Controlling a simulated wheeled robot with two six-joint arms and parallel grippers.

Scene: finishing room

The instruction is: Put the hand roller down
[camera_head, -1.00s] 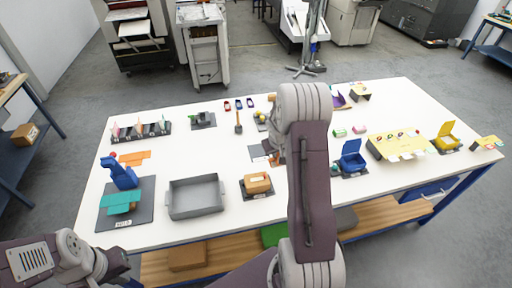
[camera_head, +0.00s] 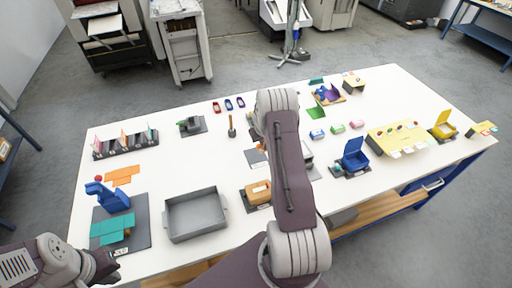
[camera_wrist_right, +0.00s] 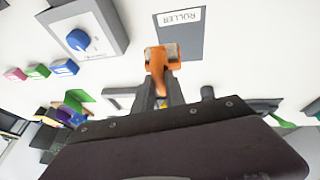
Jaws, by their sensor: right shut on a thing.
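The orange hand roller (camera_wrist_right: 158,62) is between the fingers of my right gripper (camera_wrist_right: 160,92) in the right wrist view. The gripper is shut on it. The roller's head overlaps the lower edge of a grey mat labelled ROLLER (camera_wrist_right: 180,28); I cannot tell whether it touches the mat. In the head view my right arm hides the gripper and most of the roller, and part of the grey mat (camera_head: 256,157) shows beside the arm. My left gripper (camera_head: 106,270) is at the lower left, off the table's front edge, and its jaws are unclear.
A grey tray (camera_head: 195,214) and an orange block on a dark stand (camera_head: 257,192) are near the table's front. A grey box with a blue knob (camera_wrist_right: 88,38) stands beside the ROLLER mat. White table surface (camera_head: 190,160) is clear left of the mat.

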